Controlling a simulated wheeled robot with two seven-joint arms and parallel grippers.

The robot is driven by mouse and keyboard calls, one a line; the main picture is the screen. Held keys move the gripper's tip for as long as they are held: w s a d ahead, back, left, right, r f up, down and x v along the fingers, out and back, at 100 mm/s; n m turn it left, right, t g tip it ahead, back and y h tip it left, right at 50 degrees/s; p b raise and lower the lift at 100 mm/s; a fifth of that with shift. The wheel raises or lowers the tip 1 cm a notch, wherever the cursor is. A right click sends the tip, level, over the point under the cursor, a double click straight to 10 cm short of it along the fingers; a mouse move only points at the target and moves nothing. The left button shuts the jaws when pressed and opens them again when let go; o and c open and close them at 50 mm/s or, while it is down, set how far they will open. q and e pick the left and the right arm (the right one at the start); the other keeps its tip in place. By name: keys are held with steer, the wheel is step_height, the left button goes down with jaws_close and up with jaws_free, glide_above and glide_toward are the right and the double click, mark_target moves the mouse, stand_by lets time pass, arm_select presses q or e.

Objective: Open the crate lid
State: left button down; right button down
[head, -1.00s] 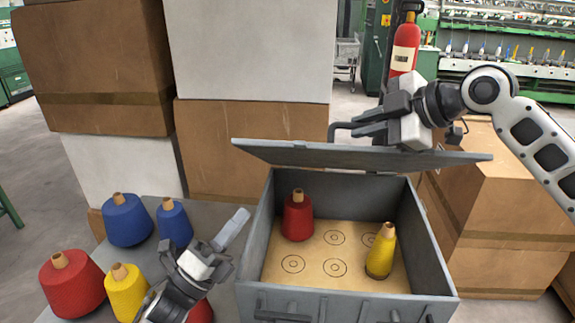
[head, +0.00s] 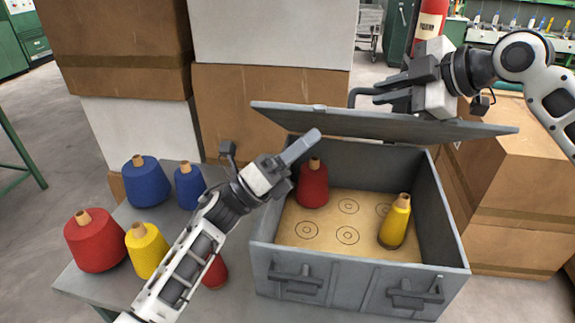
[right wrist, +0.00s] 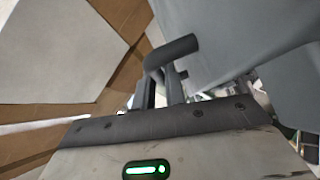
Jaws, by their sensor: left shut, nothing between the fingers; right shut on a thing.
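The grey crate (head: 262,262) stands on the table with its lid (head: 300,120) raised at the back, seen nearly edge-on. The lid also fills the upper right of the right wrist view (right wrist: 240,40). My right gripper (head: 382,97) is shut on the lid's dark bar handle (head: 356,92); the handle shows between the fingers in the right wrist view (right wrist: 172,52). My left gripper (head: 310,142) is shut and empty, in front of the lid's left part, near the crate's left wall. Whether it touches the lid is unclear.
Inside the crate are a red cone (head: 313,188) and a yellow cone (head: 395,224) on a board with ring marks. Red, blue and yellow cones crowd the table (head: 82,280) at left; my left arm partly hides another red one (head: 216,272). Stacked boxes (head: 240,110) stand behind.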

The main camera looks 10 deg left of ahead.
arm_select(q)
steer(key=shift+w+r, duration=0.65)
steer(key=shift+r, duration=0.2)
